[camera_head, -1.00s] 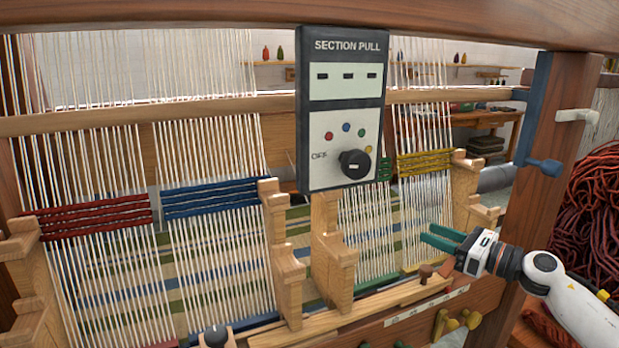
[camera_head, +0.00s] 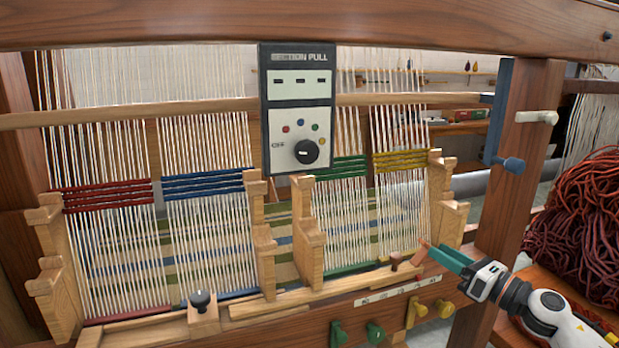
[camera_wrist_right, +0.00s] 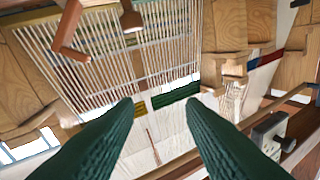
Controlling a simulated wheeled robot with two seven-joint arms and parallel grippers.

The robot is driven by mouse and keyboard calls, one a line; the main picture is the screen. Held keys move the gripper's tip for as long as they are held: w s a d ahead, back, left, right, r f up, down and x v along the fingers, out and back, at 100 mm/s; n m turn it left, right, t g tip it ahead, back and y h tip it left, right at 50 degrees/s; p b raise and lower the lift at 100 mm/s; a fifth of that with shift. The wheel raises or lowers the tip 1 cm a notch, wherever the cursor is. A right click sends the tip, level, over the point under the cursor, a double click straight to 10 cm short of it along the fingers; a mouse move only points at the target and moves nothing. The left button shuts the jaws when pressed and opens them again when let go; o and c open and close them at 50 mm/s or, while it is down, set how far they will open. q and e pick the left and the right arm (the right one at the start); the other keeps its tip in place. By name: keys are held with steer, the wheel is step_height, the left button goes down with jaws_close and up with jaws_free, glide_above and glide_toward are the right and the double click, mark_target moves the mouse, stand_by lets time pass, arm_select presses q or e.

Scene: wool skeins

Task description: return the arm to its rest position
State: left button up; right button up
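My right arm (camera_head: 555,318) comes in from the lower right in the head view. Its gripper (camera_head: 447,256) has green fingers and is at the right end of the loom's front rail, close to a reddish-brown peg (camera_head: 422,252). I cannot tell whether they touch. In the right wrist view the two green fingers (camera_wrist_right: 158,106) are spread apart with nothing between them. The peg (camera_wrist_right: 70,35) shows there at the upper left, outside the fingers. My left gripper is not in view.
The loom's SECTION PULL panel (camera_head: 298,108) hangs centrally before the warp threads. A thick wooden post (camera_head: 512,190) stands just beyond my right gripper. Dark red wool (camera_head: 585,225) is piled at the right. Green and yellow knobs (camera_head: 375,332) line the lower front.

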steer(key=s+a+f+m+h, duration=0.2)
steer(key=s+f+m+h, duration=0.6)
steer(key=m, duration=0.6)
steer(key=s+a+f+m+h, duration=0.1)
steer(key=s+f+m+h, duration=0.45)
steer(key=f+m, duration=0.65)
steer(key=s+a+f+m+g+y, duration=0.1)
steer(key=s+f+m+g, duration=0.25)
steer(key=s, duration=0.55)
steer(key=s+a+f+m+g, duration=0.2)
steer(key=s+m+g, duration=0.25)
steer(key=s, duration=0.35)
steer(key=s+a+f+m+g+y, duration=0.1)
steer(key=s+f+m+g, duration=0.3)
steer(key=s, duration=0.5)
step_height(320, 180, down, 22)
steer(key=s+p, duration=0.1)
steer(key=p, duration=0.3)
steer(key=s+d+f+g+p, duration=0.2)
steer(key=s+d+f, duration=0.1)
steer(key=s+f, duration=0.9)
steer(key=s, duration=0.4)
steer(key=shift+f, duration=0.3)
